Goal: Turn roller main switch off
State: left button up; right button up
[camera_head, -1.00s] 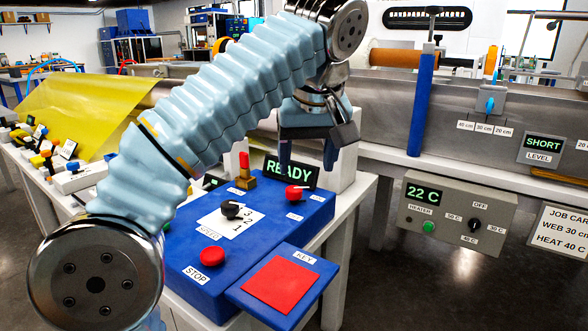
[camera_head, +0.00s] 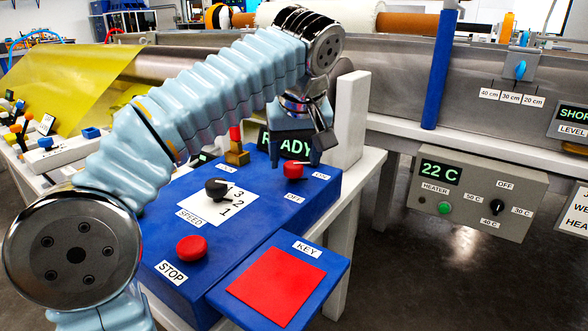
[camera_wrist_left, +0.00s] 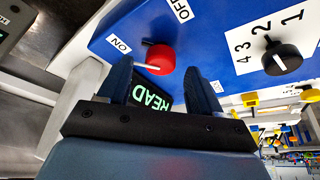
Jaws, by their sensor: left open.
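The roller main switch is a red knob (camera_head: 292,172) on the blue control panel (camera_head: 215,262), between an ON label (camera_head: 321,176) and an OFF label (camera_head: 294,198). In the left wrist view the red knob (camera_wrist_left: 161,58) has a white pointer line towards the ON side. My left gripper (camera_head: 296,158) is open, its fingers pointing down at the knob. In the left wrist view the fingertips (camera_wrist_left: 157,70) lie to either side of the knob's near edge; I cannot tell whether they touch it. My right gripper is not in view.
A brass post with a red top (camera_head: 236,150) and the READY display (camera_head: 269,143) stand behind. A white upright (camera_head: 351,120) stands close right of my gripper.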

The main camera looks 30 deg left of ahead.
pick_arm(q)
jog(key=shift+x, duration=1)
jog(key=shift+c, duration=0.3)
jog(key=c, duration=1)
